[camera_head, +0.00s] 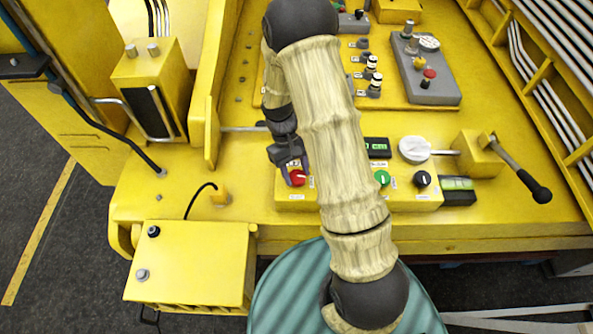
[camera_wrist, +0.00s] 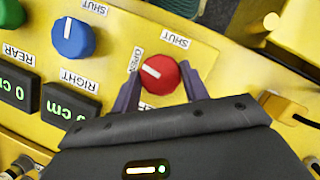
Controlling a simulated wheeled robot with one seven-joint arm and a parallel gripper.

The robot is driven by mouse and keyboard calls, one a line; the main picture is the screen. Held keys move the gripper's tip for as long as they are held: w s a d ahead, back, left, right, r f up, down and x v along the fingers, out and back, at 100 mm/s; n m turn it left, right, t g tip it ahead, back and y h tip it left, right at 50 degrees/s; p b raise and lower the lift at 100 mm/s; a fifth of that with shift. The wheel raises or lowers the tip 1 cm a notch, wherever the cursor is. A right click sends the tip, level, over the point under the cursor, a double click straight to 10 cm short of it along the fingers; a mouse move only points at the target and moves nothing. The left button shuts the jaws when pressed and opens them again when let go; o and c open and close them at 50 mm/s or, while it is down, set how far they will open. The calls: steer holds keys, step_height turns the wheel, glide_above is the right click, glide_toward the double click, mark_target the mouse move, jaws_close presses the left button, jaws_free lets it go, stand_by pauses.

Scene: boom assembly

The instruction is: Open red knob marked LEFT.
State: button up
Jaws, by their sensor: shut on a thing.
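The red knob (camera_wrist: 160,75) is on the yellow control panel, with a SHUT label above it and an OPEN label to its left in the wrist view. Its white mark points left and slightly up, toward OPEN. My gripper (camera_wrist: 160,82) has one finger on each side of the knob and is shut on it. In the head view the red knob (camera_head: 298,178) sits at the panel's left end, just below my gripper (camera_head: 290,165). The label under the knob is mostly hidden by my gripper, so LEFT cannot be read.
In the wrist view a blue knob (camera_wrist: 73,38) marked RIGHT is beside it, with dark displays (camera_wrist: 68,103) below. In the head view a green knob (camera_head: 382,178), a black knob (camera_head: 422,179) and a lever (camera_head: 520,175) lie to the right. My arm hides the panel's middle.

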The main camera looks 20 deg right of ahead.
steer(key=shift+n+h, duration=0.4)
steer(key=shift+n, duration=0.7)
steer(key=o, duration=1)
steer(key=shift+a+r, duration=0.1)
steer(key=b+v, duration=0.3)
steer(key=v, duration=1.4)
steer(key=shift+s+a+r, duration=0.1)
steer(key=shift+r, duration=0.05)
